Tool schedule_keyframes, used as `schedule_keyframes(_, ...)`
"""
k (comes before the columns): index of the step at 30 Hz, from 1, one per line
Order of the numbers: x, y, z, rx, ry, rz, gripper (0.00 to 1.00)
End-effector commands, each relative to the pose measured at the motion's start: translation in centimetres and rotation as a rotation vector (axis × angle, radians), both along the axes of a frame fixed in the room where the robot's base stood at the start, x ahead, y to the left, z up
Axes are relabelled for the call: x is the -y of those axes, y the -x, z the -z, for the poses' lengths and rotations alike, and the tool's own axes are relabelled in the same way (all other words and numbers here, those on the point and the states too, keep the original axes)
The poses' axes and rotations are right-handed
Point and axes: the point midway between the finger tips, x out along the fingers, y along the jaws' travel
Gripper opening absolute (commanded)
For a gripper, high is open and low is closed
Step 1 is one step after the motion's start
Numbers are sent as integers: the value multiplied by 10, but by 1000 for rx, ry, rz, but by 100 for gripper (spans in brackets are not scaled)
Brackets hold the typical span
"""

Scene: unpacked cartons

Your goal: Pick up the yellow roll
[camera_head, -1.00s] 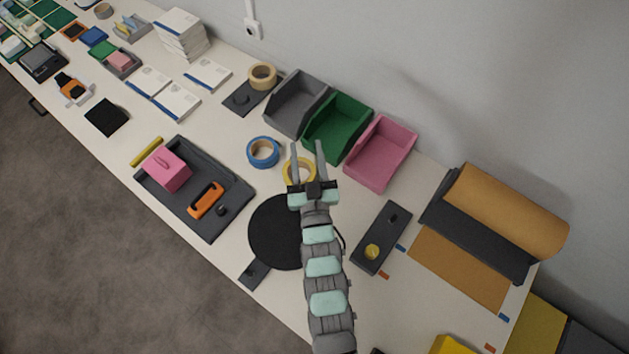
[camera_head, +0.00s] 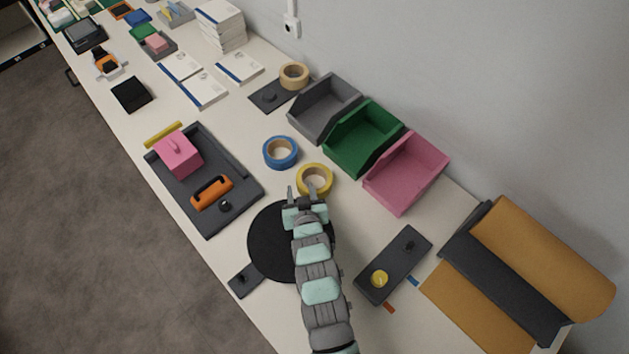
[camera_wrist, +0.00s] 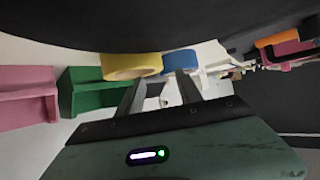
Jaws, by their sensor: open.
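The yellow roll (camera_head: 315,180) lies flat on the white table in the head view, in front of the green bin and to the right of the blue roll (camera_head: 280,153). In the wrist view the yellow roll (camera_wrist: 130,66) shows just ahead of the fingers, beside the blue roll (camera_wrist: 180,62). My gripper (camera_head: 303,192) is open and empty. Its fingertips are just short of the yellow roll's near side in the head view; whether they touch it I cannot tell. The wrist view also shows my gripper (camera_wrist: 160,88) with its two fingers apart.
Grey (camera_head: 325,104), green (camera_head: 362,140) and pink (camera_head: 405,172) bins stand behind the rolls by the wall. A black disc (camera_head: 268,240) lies under my arm. A dark tray (camera_head: 225,165) with pink and orange items is at left. A dark board (camera_head: 400,262) lies at right.

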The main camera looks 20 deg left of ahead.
Motion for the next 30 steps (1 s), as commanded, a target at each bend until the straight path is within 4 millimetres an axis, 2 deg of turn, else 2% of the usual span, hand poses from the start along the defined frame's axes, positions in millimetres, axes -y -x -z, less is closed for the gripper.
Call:
schedule_keyframes(12, -21, -34, 24, 0, 1, 0, 42)
schedule_keyframes(22, -22, -38, 28, -1, 1, 1, 42)
schedule_keyframes(30, -22, -38, 28, -1, 1, 1, 22)
